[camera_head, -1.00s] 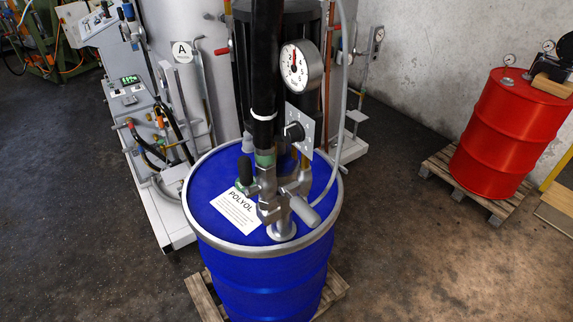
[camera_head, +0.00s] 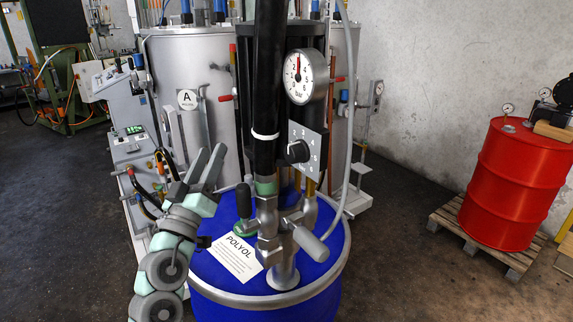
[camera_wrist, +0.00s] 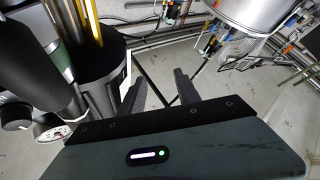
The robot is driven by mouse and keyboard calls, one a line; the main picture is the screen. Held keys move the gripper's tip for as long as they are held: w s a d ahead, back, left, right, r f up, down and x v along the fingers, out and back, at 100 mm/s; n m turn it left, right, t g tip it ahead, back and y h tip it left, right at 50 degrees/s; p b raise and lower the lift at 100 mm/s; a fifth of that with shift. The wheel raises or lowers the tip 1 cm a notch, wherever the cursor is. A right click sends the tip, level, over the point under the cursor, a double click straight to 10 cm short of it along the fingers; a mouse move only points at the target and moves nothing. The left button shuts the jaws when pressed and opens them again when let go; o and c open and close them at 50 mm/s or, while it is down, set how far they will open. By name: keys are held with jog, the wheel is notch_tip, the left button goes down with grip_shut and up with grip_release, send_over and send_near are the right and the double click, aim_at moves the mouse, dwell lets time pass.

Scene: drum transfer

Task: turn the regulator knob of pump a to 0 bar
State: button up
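The black regulator knob (camera_head: 298,151) sits on a pale numbered plate (camera_head: 311,140) on the pump's front, below the round pressure gauge (camera_head: 305,77). The knob's exact setting is too small to read. My gripper (camera_head: 208,150) is left of the pump, its fingers pointing up, apart from the knob. In the wrist view my gripper (camera_wrist: 160,80) shows two spread fingers with nothing between them.
The pump stands on a blue drum (camera_head: 265,305) with a POLYOL label (camera_head: 238,255). A thick black hose (camera_head: 267,90) and a grey hose (camera_head: 346,110) run beside the gauge. A grey tank (camera_head: 190,60) marked A stands behind. A red drum (camera_head: 515,180) stands right on a pallet.

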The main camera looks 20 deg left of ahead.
jog(key=s+d+r+m+g+h, duration=0.1)
jog(key=s+d+r+m+h, duration=0.4)
jog(key=r+m+h, duration=0.3)
jog(key=m+g+h+b, duration=0.2)
jog(key=m+g+h, duration=0.3)
jog(key=m+g, duration=0.25)
send_near(289, 155)
jog(key=shift+m+t, duration=0.25)
jog(key=shift+t, duration=0.2)
jog(key=x, duration=0.9)
jog(key=shift+w+d+f, duration=0.15)
jog(key=shift+d+f, duration=0.05)
jog(key=shift+f, duration=0.2)
jog(key=shift+c, duration=0.2)
grip_shut()
